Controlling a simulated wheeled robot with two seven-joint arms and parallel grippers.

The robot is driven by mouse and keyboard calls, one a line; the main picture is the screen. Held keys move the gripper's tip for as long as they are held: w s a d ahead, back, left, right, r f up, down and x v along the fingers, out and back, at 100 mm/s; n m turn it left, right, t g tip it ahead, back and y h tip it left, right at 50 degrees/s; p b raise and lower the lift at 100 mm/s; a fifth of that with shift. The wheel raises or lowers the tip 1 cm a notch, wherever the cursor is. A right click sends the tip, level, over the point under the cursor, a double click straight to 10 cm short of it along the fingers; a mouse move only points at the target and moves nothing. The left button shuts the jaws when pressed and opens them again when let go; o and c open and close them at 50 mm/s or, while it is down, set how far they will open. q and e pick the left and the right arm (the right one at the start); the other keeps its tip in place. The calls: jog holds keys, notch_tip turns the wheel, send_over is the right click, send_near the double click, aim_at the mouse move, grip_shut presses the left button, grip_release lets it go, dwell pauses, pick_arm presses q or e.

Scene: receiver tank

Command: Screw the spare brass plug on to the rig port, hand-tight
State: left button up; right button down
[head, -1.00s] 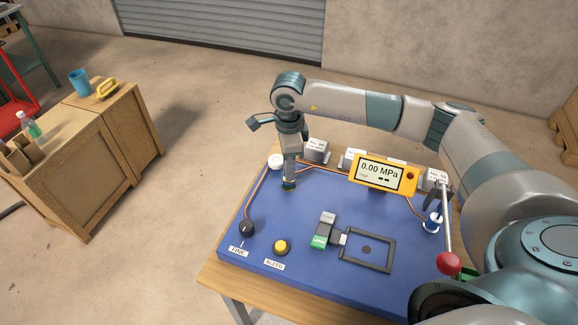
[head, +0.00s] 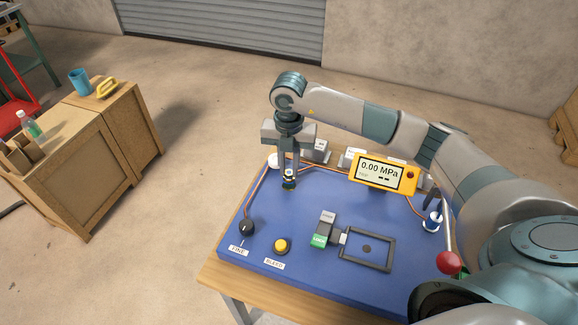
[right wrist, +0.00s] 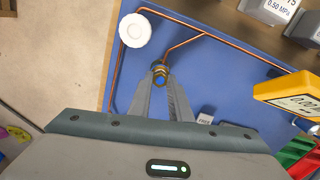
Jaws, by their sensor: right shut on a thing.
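My right gripper (head: 289,176) points down over the back left of the blue rig board (head: 300,215). Its fingers are shut on the small brass plug (head: 289,173). In the right wrist view the brass plug (right wrist: 160,70) shows between the fingertips (right wrist: 160,76), with a dark band around it. The plug is upright over the rig port (head: 288,186), which is mostly hidden under it and the fingers. I cannot tell how far the threads are engaged. My left gripper is out of view.
A white round knob (right wrist: 135,30) and copper pipes (right wrist: 118,65) lie close to the gripper. The yellow gauge (head: 384,174) reads 0.00 MPa. A black knob (head: 247,228), yellow button (head: 281,247), grey-green lock switch (head: 323,229) and dark frame (head: 367,250) stand nearer.

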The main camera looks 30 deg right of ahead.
jog(key=c, duration=1.5)
grip_release()
jog(key=shift+c, duration=0.2)
